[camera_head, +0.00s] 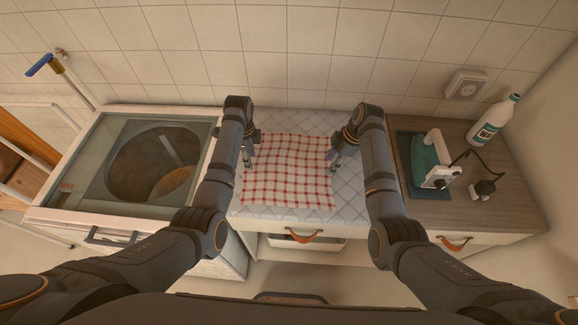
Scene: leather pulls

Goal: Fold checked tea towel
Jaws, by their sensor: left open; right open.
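The red-and-white checked tea towel (287,175) lies spread flat on a pale quilted pad (280,214) on the counter. Its far edge looks slightly wavy. My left gripper (248,157) is open at the towel's left edge, near the far left corner. My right gripper (336,160) is open at the towel's right edge, near the far right corner. I cannot tell whether the fingertips touch the cloth. My forearms hide a little of the pad on both sides.
A top-loading washer with a glass lid (95,160) stands on the left. On the right wooden counter (500,205) are an iron (437,170) on a dark mat, a plug (482,188) and a white bottle (494,122). Drawers with leather pulls (304,237) are below. A tiled wall is behind.

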